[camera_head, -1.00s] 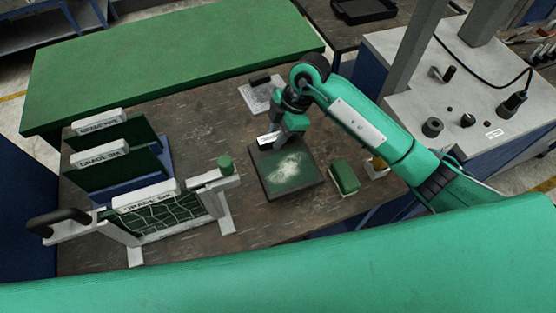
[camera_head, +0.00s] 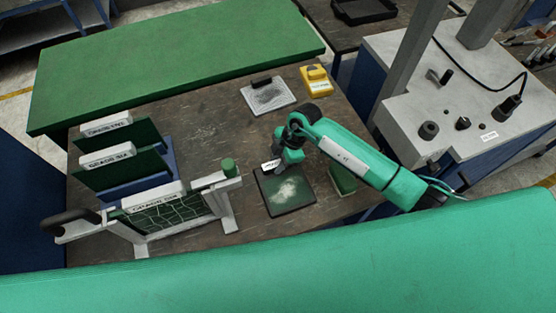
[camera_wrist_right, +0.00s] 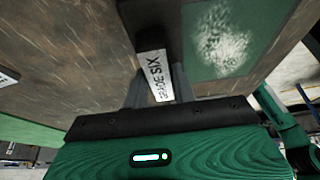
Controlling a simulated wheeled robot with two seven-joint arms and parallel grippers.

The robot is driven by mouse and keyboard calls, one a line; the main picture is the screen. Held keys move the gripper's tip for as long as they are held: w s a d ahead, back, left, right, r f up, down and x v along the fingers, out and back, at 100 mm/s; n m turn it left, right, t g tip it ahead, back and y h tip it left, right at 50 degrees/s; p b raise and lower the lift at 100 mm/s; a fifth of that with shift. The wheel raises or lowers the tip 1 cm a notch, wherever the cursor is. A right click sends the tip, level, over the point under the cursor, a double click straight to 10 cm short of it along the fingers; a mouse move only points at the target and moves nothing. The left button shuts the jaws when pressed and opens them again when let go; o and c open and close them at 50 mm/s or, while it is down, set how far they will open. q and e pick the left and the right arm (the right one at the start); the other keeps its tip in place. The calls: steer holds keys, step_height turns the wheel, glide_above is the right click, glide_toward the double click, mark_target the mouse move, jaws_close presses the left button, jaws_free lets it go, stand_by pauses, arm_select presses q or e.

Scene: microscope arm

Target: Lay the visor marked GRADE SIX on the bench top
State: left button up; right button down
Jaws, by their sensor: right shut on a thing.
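The visor marked GRADE SIX (camera_head: 288,190) is a dark-edged plate with a green, white-scuffed window. It is flat at the middle of the brown bench top (camera_head: 225,125), on it or just above it; I cannot tell which. My right gripper (camera_head: 274,164) is shut on its tab at the far left corner. In the right wrist view the white label (camera_wrist_right: 155,76) reads GRADE SIX between my fingers, and the scuffed window (camera_wrist_right: 222,40) shows beyond. My left gripper is not in view.
A speckled plate (camera_head: 268,95) and a yellow box (camera_head: 316,80) lie farther back. A green block (camera_head: 343,180) is close right, partly behind my arm.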

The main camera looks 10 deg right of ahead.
steer(key=c, duration=1.1)
jaws_free()
steer(key=shift+f, duration=0.1)
steer(key=shift+w+d+r, duration=0.1)
steer(key=shift+d+r, duration=0.05)
steer(key=shift+r, duration=0.15)
steer(key=b+v, duration=0.3)
steer(key=v, duration=0.8)
steer(key=shift+r, duration=0.25)
